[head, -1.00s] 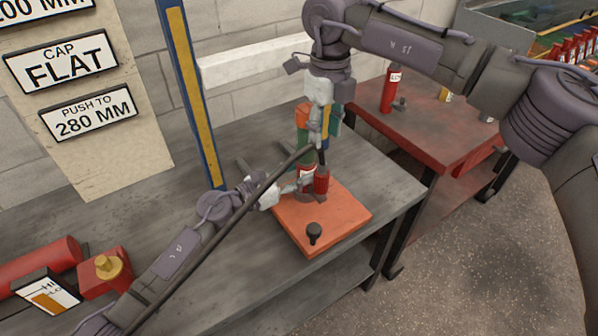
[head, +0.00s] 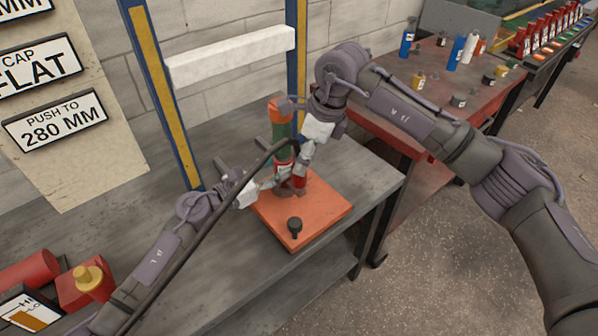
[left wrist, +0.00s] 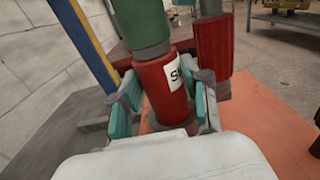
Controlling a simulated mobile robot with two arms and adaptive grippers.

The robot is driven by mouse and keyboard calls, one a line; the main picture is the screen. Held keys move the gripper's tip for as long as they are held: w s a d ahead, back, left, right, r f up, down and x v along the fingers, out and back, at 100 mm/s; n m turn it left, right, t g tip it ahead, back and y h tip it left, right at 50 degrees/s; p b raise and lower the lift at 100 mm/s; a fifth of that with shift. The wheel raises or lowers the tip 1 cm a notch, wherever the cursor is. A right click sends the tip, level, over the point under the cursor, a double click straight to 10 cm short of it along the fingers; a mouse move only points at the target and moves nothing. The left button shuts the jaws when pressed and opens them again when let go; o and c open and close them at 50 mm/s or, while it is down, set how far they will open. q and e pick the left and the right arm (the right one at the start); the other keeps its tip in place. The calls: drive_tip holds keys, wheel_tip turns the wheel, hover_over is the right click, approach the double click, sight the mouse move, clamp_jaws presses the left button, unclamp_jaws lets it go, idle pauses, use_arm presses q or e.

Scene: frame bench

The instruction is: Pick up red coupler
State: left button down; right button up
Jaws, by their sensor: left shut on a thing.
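A red labelled cylinder (left wrist: 160,85) stands over the orange board, with a green section (left wrist: 137,25) directly above it. My left gripper (head: 276,186) is low beside this column and shut on the red labelled cylinder, with one finger on each side in the left wrist view. A second, plain red cylinder, likely the red coupler (left wrist: 214,50), is close to its right; it also shows in the head view (head: 300,181). My right gripper (head: 303,163) points down at the top of this second cylinder. Its fingertips are too small and covered to tell if they are shut.
The orange board (head: 325,208) on the grey bench carries a black knob (head: 294,226). A blue-yellow post (head: 165,95) and white crossbar (head: 230,57) stand behind. A red table (head: 450,115) with several bottles is at the right.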

drive_tip(key=x, duration=0.6)
drive_tip(key=shift+s+d+f, duration=0.1)
drive_tip(key=shift+s+f, duration=0.05)
drive_tip(key=shift+f, duration=0.15)
clamp_jaws()
